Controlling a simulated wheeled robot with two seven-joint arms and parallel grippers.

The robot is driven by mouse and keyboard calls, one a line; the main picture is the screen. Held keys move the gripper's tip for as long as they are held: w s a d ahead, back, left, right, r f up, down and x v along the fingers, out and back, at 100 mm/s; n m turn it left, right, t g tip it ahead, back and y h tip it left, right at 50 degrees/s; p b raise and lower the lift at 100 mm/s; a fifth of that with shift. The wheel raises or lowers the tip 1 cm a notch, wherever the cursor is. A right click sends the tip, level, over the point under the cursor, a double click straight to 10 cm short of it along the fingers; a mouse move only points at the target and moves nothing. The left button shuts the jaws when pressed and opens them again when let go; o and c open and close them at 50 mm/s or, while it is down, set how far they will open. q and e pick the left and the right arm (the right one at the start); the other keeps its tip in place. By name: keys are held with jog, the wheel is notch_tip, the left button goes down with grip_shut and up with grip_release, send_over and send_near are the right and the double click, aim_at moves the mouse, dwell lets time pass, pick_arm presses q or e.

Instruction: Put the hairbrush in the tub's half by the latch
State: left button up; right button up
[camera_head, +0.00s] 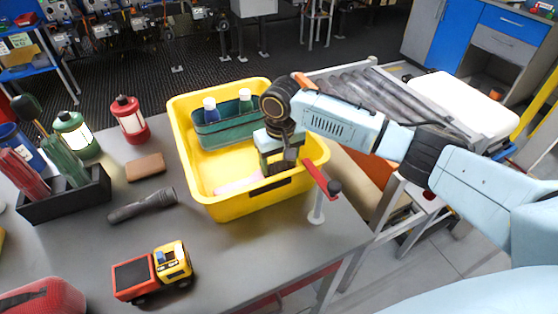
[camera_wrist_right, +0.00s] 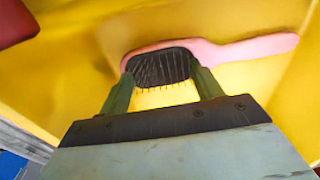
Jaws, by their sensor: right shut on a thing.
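The yellow tub (camera_head: 188,150) stands on the grey table. The pink hairbrush (camera_head: 238,185) is inside its near part, partly hidden by my right gripper in the head view. My right gripper (camera_head: 283,172) reaches down into the tub's near right part. In the right wrist view, its green fingers (camera_wrist_right: 160,85) are shut on the dark bristled head of the hairbrush (camera_wrist_right: 250,48), with the pink handle pointing right. I cannot tell whether the brush touches the tub floor. A dark patch (camera_head: 285,184) on the near wall may be the latch; I cannot tell. My left gripper is out of view.
A teal caddy (camera_head: 225,132) with bottles fills the tub's far part. A red lever (camera_head: 318,176) on a post stands at the tub's near right corner. A flashlight (camera_head: 142,205), toy truck (camera_head: 152,272) and brown block (camera_head: 146,166) lie left. A roller conveyor (camera_head: 385,97) is behind right.

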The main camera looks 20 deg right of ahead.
jog(key=o, duration=1)
jog(key=shift+f, duration=0.1)
jog(key=shift+r, duration=0.2)
notch_tip(320, 180, up, 12)
jog(key=p, duration=0.1)
jog(key=shift+s+p, duration=0.3)
jog(key=shift+p, duration=0.1)
